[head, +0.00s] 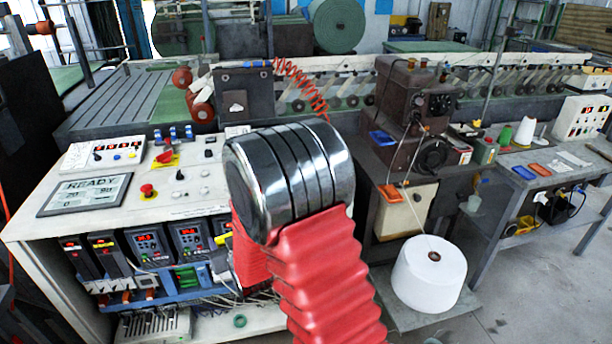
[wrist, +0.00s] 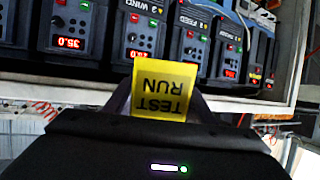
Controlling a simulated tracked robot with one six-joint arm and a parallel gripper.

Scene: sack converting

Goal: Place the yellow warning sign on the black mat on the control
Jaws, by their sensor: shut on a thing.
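The yellow warning sign (wrist: 165,88), with "TEST RUN" reading upside down, is between the fingers of my gripper (wrist: 160,103) in the wrist view. The gripper is shut on it, in front of the lower drive units. In the head view a small yellow patch (head: 222,239) shows just left of my arm; it is probably the sign. My gripper is hidden behind my arm there. The control desk (head: 108,212) is at the left, with its sloping white top. I cannot make out a plain black mat; my arm covers the right part of the desk top.
The desk top carries a READY display (head: 86,194), a red stop button (head: 147,190) and a red-handled switch on a yellow plate (head: 165,158). Drive units with red readouts (head: 147,243) fill the shelf below. A white roll (head: 428,275) stands to the right.

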